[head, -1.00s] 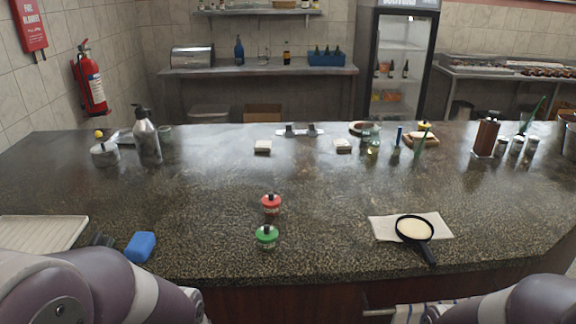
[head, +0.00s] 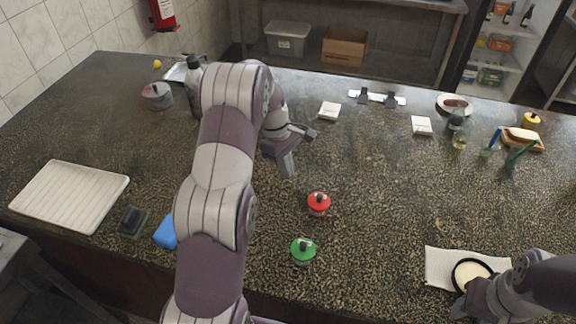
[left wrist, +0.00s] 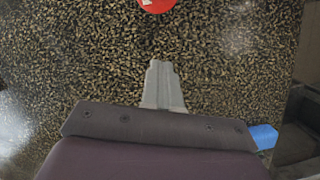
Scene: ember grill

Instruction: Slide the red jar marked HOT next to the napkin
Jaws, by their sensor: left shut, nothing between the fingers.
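The red-lidded jar (head: 319,204) stands upright on the dark speckled counter, just behind a green-lidded jar (head: 303,251). Its red lid also shows at the top edge of the left wrist view (left wrist: 157,4); no marking is legible.
A blue sponge (head: 166,233), a dark brush-like block (head: 132,221) and a ribbed white tray (head: 70,195) lie at the left. Small white blocks (head: 329,111) and bottles stand towards the back. The counter between the red jar and the napkin is clear.

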